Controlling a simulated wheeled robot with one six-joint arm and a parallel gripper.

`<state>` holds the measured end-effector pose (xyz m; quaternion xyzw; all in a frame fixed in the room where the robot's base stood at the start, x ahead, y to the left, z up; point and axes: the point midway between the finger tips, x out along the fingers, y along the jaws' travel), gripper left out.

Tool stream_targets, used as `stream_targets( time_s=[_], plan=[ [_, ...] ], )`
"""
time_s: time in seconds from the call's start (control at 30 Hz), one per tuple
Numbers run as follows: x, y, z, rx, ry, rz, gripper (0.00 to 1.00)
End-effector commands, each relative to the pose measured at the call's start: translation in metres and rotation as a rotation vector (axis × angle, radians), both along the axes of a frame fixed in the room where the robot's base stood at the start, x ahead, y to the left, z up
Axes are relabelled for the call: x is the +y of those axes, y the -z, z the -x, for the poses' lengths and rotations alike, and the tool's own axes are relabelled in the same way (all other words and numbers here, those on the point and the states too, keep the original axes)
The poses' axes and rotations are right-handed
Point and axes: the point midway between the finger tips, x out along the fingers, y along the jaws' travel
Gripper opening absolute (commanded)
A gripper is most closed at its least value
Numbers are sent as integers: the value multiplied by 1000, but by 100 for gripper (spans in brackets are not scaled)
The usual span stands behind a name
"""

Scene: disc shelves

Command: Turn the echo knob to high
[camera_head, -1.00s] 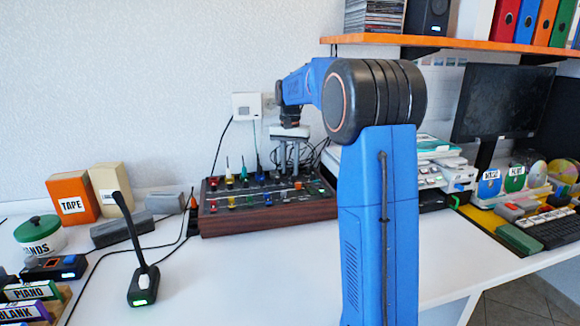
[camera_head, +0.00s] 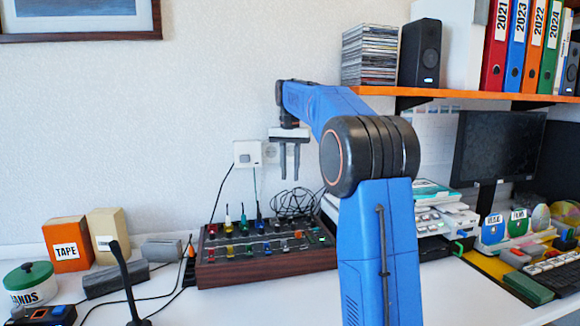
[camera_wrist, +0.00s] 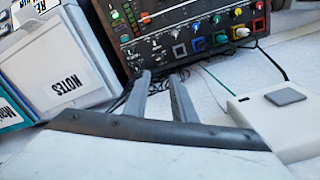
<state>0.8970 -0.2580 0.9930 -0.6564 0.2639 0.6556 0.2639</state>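The mixer console (camera_head: 262,267) with wooden sides stands on the white desk against the wall. Its panel carries several coloured knobs, sliders and buttons. In the wrist view the console (camera_wrist: 160,40) shows at the top, with a row of coloured knobs and coloured square buttons below it. I cannot read which knob is echo or where it points. My gripper (camera_head: 290,172) hangs above the console's rear, fingers down, apart from it. In the wrist view my gripper (camera_wrist: 160,82) shows a clear gap between its fingers and holds nothing.
A white wall box (camera_head: 247,154) with a cable is behind the gripper. Black cables (camera_head: 293,203) coil behind the console. An orange TAPE box (camera_head: 68,245) stands left. A shelf (camera_head: 450,93) overhangs at upper right.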

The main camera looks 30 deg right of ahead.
Motion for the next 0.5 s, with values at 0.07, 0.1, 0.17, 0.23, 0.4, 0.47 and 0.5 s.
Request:
stream_targets(
  time_s=[0.07, 0.1, 0.17, 0.23, 0.4, 0.47, 0.5],
  plan=[
    [0, -9, -1, -2, 0, 1, 24],
    [0, -13, -1, -1, 0, 0, 24],
    [0, -17, 0, -1, 0, 1, 24],
    [0, -19, 0, 0, 0, 0, 24],
    [0, -21, 0, 0, 0, 0, 24],
    [0, -21, 0, 0, 0, 0, 24],
    [0, -21, 0, 0, 0, 0, 24]
  ],
)
